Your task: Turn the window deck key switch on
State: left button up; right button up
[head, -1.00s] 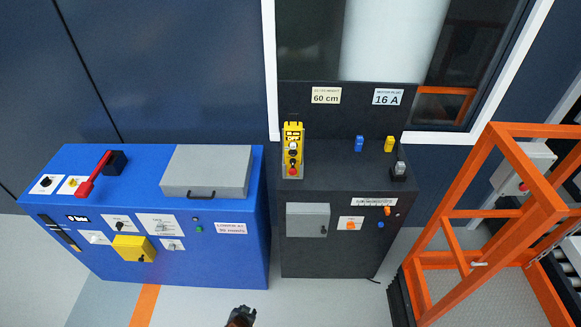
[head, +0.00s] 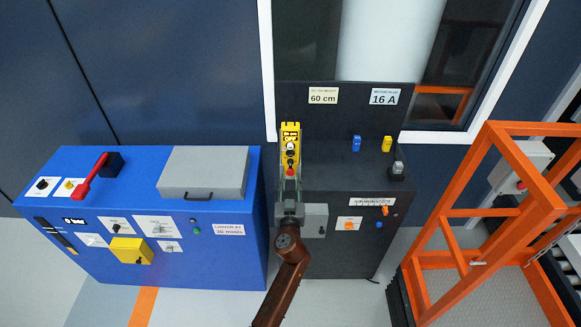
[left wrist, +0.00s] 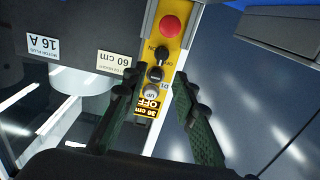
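The yellow control box (head: 290,138) stands on the dark deck below the window. In the left wrist view its face shows a red mushroom button (left wrist: 171,25), a black key switch (left wrist: 162,52) marked ON and OFF, dark DN (left wrist: 155,74) and white UP (left wrist: 151,92) buttons, and a display (left wrist: 151,106) reading 36 cm OFF. The switch's exact angle is hard to tell. My left gripper (head: 288,178) is at the box's near end in the head view. In the left wrist view its open fingers (left wrist: 152,78) straddle the box's face, with nothing between them held. My right gripper is not seen.
A blue console (head: 220,262) with a red lever (head: 90,180) and a grey lidded box (head: 205,172) stands left. Blue (head: 356,143) and yellow (head: 387,144) pieces sit on the deck's right. An orange frame (head: 500,180) stands further right.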

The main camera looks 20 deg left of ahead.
aim_at(290, 165)
pick_arm(q)
jog(key=x, duration=0.7)
jog(key=shift+w+a+f, duration=0.1)
jog(key=shift+w, duration=0.15)
jog(key=shift+c, duration=0.4)
grip_shut()
